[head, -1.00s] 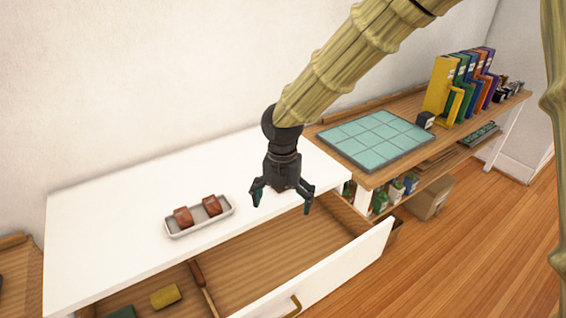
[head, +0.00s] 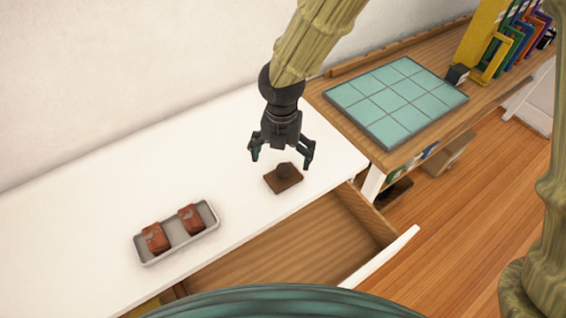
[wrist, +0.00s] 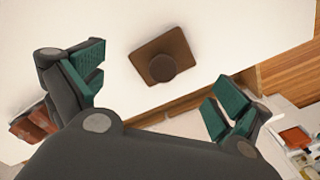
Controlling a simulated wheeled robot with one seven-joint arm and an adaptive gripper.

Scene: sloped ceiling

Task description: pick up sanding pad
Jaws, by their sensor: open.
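The sanding pad appears to be the brown square block (head: 284,179) with a dark round knob on top. It lies on the white tabletop near the front edge, above the open drawer. It also shows in the wrist view, where the block (wrist: 150,50) lies ahead of and between the fingers. My gripper (head: 282,158) is open and empty, just above and slightly behind the block in the head view. In the wrist view its green-padded fingers (wrist: 160,85) are spread wide and appear apart from the block.
A pale tray (head: 180,243) with two reddish-brown blocks stands to the left on the white tabletop (head: 100,200). The drawer (head: 285,245) below is open. A teal gridded mat (head: 395,100) lies on the wooden bench to the right. The tabletop behind the block is clear.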

